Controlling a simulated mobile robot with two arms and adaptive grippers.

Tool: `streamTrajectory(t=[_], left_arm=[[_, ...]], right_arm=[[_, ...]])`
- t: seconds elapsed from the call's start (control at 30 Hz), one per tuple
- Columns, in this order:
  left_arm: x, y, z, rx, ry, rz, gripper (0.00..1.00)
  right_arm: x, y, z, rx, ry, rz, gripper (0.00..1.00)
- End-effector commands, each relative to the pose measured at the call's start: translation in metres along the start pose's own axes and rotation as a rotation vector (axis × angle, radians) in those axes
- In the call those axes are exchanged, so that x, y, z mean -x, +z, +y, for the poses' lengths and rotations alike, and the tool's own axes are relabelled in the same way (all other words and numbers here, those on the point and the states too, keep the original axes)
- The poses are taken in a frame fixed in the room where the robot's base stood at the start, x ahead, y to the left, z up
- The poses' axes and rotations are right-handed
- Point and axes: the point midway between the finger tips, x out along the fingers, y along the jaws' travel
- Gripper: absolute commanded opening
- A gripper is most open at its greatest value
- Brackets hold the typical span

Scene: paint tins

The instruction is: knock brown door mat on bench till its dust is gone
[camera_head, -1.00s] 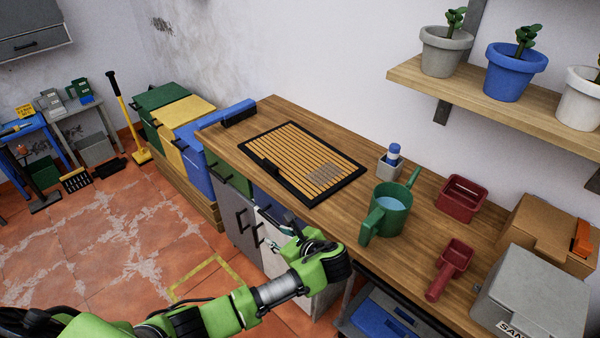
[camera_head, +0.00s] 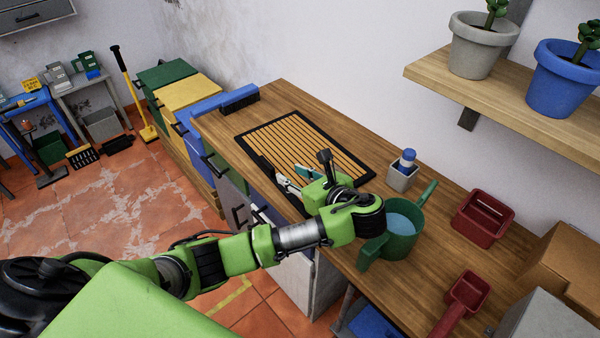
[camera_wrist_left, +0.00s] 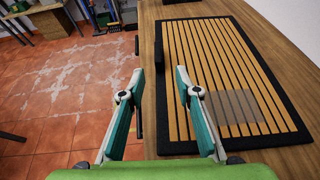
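The brown door mat (camera_head: 290,140) lies flat on the wooden bench (camera_head: 275,97). It has brown slats and a black border, with a raised dark piece along its near edge. In the left wrist view the mat (camera_wrist_left: 215,50) shows a greyish dust patch (camera_wrist_left: 232,107) near its lower right corner. My left gripper (camera_head: 288,178) is over the mat's near edge in the head view. In the wrist view the gripper (camera_wrist_left: 159,74) has its two fingers spread apart, with nothing between them. My arm hides the mat's near right part in the head view. My right gripper is not in view.
A blue brush (camera_head: 240,98) lies at the bench's left end. A small pot with a blue-capped bottle (camera_head: 404,170), a green watering can (camera_head: 398,228) and red containers (camera_head: 483,217) stand to the right. A shelf with potted plants (camera_head: 470,45) overhangs the right side.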

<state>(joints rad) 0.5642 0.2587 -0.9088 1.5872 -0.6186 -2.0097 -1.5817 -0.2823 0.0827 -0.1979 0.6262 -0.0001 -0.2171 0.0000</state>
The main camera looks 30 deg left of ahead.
Motion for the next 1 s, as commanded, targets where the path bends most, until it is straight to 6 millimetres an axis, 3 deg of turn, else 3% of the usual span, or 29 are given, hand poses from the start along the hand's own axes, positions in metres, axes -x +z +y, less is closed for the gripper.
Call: streamTrajectory(t=[0.1,0.27,0.6,0.8,1.0], left_arm=[[-0.023,-0.001,0.001,0.001,0.005,-0.006,0.31],[-0.053,0.001,0.002,0.0,0.005,-0.003,0.31],[-0.11,0.0,0.001,0.0,0.004,0.0,0.31],[-0.124,0.0,0.001,0.0,0.003,0.0,0.31],[-0.126,0.0,0.001,0.001,0.002,0.001,0.31]], right_arm=[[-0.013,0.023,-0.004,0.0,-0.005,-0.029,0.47],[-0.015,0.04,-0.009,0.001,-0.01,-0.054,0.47],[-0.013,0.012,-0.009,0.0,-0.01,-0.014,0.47],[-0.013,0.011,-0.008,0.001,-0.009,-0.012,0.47],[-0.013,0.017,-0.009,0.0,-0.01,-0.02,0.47]])
